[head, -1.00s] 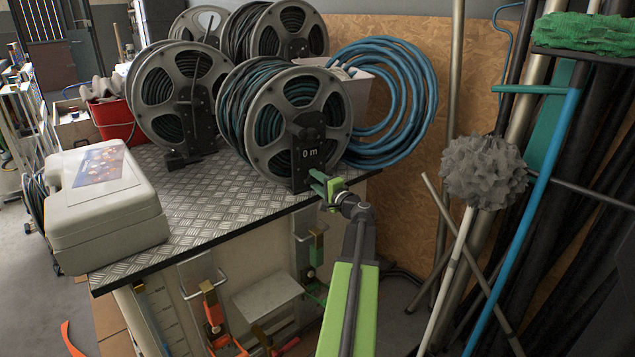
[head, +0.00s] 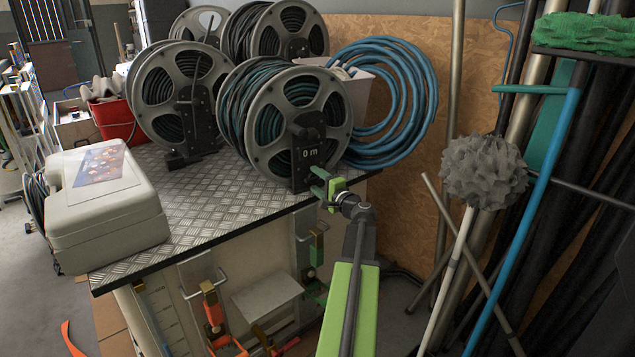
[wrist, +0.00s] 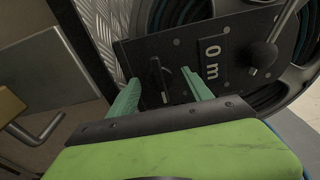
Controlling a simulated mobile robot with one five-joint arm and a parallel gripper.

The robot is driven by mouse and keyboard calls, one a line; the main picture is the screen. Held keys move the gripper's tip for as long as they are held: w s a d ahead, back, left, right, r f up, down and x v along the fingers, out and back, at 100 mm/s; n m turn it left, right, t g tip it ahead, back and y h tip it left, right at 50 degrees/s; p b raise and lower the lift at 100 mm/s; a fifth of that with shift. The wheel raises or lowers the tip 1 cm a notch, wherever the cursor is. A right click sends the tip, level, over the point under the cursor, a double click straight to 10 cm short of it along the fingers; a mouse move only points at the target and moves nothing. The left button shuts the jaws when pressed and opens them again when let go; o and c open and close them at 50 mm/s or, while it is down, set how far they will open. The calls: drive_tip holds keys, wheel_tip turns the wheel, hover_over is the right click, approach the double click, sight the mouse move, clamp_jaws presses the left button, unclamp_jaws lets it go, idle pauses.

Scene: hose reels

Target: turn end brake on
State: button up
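The near hose reel (head: 257,158) stands at the right end of the metal-topped bench, with grey discs and dark green hose. Its black front panel (head: 308,170) reads "0 m", and the label also shows in the wrist view (wrist: 212,60). In the wrist view a small black lever (wrist: 156,78) sits on the panel, left of the label; I take it for the end brake. My gripper (head: 320,182) is just in front of the panel's lower right. Its green fingers (wrist: 161,78) are open and appear on either side of the lever. Contact cannot be told.
A black crank knob (wrist: 263,54) is right of the label. More reels (head: 178,95) stand behind and left. A grey case (head: 105,205) lies on the bench's left. A blue hose coil (head: 420,95) hangs at the wall. Poles and a grey mop (head: 484,172) stand right.

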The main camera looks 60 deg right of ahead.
drive_tip(key=v, duration=1.7)
drive_tip(key=shift+s, duration=0.25)
